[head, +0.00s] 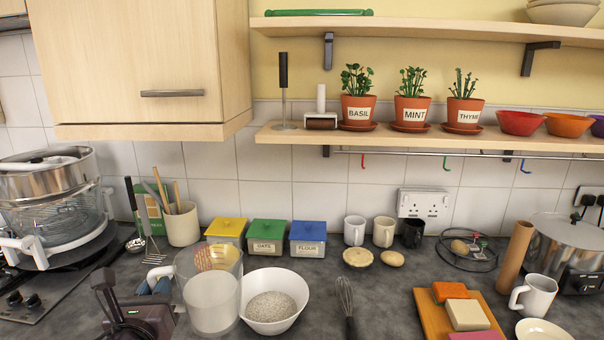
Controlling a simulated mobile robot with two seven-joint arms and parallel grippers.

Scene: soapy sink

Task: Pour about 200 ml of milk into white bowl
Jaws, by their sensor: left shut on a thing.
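A clear jug (212,290) with white milk in its lower part stands nearly upright at the lower left, its handle toward the left. My left gripper (158,285) is shut on the jug's handle; the fingers are partly hidden by the handle and my wrist. The white bowl (300,308) is right beside the jug, on its right, on the dark worktop. It holds pale speckled grains, with no milk visible on top. I cannot tell whether the jug touches the worktop or the bowl. My right gripper is not in view.
Lidded yellow (226,231), green (267,236) and blue (308,238) boxes stand behind the bowl. A whisk (346,300) lies to its right, then a wooden board (430,318) with coloured blocks. A hob with a steamer (50,215) is at left. Worktop is bare around the whisk.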

